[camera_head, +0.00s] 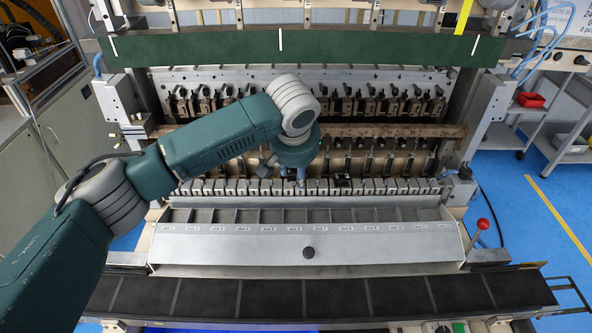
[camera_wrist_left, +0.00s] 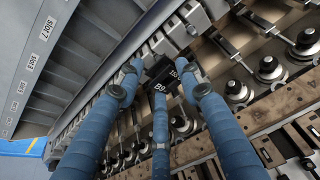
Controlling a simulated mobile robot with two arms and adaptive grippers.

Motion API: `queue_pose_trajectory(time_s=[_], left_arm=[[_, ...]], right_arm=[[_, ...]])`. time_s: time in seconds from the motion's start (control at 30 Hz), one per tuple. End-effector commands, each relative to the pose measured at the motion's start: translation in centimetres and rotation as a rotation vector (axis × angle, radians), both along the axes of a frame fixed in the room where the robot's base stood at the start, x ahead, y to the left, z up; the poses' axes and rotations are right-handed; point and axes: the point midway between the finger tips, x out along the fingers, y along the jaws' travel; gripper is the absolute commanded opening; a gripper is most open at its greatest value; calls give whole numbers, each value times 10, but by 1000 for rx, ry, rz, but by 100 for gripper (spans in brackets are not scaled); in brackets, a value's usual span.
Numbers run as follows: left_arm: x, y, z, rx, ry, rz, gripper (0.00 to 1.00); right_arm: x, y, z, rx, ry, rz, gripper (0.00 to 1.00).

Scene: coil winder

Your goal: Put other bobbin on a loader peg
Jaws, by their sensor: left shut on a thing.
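My left gripper (camera_head: 297,180) reaches down over the middle of the machine's front row of loader blocks (camera_head: 225,187). In the left wrist view its blue fingers (camera_wrist_left: 160,72) are shut on a black bobbin (camera_wrist_left: 158,80) with white lettering beginning "B9". The bobbin is held at the loader row, close to the metal blocks. I cannot tell whether it sits on a peg. In the head view the gripper mostly hides it. A small black piece (camera_head: 343,180), perhaps another bobbin, sits in the row just right of my gripper. My right gripper is not in view.
A grey tray with labelled slots (camera_head: 310,240) lies in front of the loader row; its compartments look empty. Behind are spindles (camera_head: 385,105) and a brown rail (camera_head: 400,130). A green beam (camera_head: 380,48) crosses above. A red-knobbed lever (camera_head: 483,224) stands at the right.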

Motion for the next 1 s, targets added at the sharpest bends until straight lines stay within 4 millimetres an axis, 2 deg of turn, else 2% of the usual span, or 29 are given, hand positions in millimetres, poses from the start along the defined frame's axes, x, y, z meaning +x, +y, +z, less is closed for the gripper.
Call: queue_pose_trajectory(time_s=[0.43, 1.0], left_arm=[[0, 0, -8, -1, 1, 0, 24], [0, 0, -23, -1, 1, 0, 23]], right_arm=[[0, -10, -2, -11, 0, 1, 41], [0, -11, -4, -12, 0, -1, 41]])
